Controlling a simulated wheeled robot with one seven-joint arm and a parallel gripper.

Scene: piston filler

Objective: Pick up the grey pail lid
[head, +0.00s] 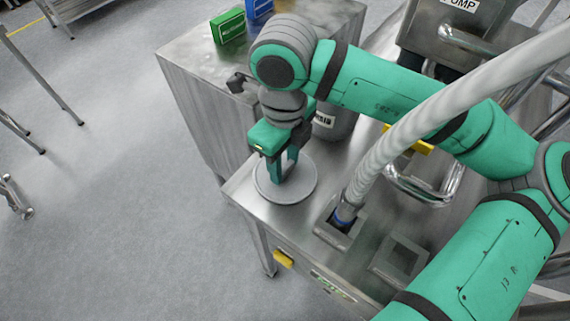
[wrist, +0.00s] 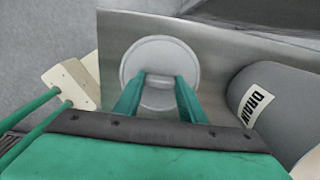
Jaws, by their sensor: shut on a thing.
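The grey pail lid (head: 299,190) is a round, light grey disc at the near left corner of the steel table. My gripper (head: 281,175) points down over it, with its green fingers at the lid's middle. In the wrist view the lid (wrist: 183,55) lies beyond the fingers, near the table's edge. The fingertips of my gripper (wrist: 160,82) are close together at a raised grip across the lid's centre, and they are shut on it. I cannot tell whether the lid touches the table.
A grey container marked DRAIN (wrist: 285,105) stands close beside my gripper. A hose nozzle (head: 344,214) sits in a square steel holder right of the lid. Green (head: 228,26) and blue (head: 258,8) boxes stand on the cabinet behind.

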